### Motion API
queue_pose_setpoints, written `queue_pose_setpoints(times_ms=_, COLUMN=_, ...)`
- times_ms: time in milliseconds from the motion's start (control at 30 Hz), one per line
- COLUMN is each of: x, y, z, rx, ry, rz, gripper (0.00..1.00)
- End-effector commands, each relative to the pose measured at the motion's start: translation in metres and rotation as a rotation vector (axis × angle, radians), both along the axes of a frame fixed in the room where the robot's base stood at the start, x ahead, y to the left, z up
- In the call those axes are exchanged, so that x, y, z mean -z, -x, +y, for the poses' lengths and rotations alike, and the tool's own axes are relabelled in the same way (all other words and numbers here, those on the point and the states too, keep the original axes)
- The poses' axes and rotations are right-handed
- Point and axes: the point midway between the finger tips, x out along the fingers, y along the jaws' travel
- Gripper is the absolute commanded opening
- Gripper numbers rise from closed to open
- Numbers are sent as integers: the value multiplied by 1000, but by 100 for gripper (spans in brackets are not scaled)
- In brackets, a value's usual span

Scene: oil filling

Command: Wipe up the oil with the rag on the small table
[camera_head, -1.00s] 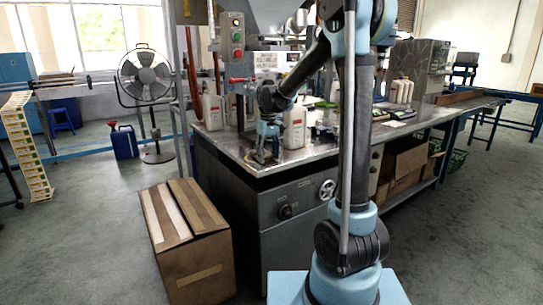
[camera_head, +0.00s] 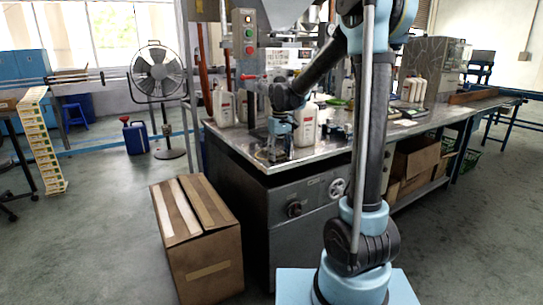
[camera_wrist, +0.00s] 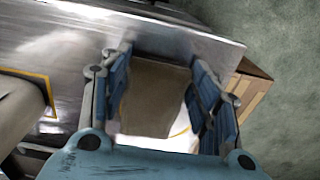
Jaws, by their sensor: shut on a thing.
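In the head view my gripper (camera_head: 279,155) points down near the front left corner of the metal worktable (camera_head: 312,157). In the wrist view my gripper (camera_wrist: 163,95) is shut on a brown-grey cloth, the rag (camera_wrist: 158,92), which lies between the two blue fingers. The rag is too small to make out in the head view. The wrist view shows a yellow-orange curved line below the rag (camera_wrist: 180,130); I cannot tell whether it is oil or a marking. No clear oil puddle shows. The gripper is close to the tabletop; contact cannot be told.
A white bottle (camera_head: 306,125) stands just right of the gripper, and another (camera_head: 224,106) stands behind it to the left. A control box with buttons (camera_head: 244,35) is above the table. A cardboard box (camera_head: 200,245) is on the floor before it. A fan (camera_head: 158,75) stands at the left.

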Motion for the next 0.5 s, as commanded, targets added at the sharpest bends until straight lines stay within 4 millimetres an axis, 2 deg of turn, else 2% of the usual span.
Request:
queue_pose_setpoints(times_ms=133, x=0, y=-7, z=-19, rx=3, ry=0, rz=0, gripper=37)
queue_pose_setpoints(times_ms=300, x=0, y=-12, z=-32, rx=2, ry=0, rz=0, gripper=37)
queue_pose_setpoints(times_ms=500, x=0, y=-8, z=-26, rx=-3, ry=0, rz=0, gripper=37)
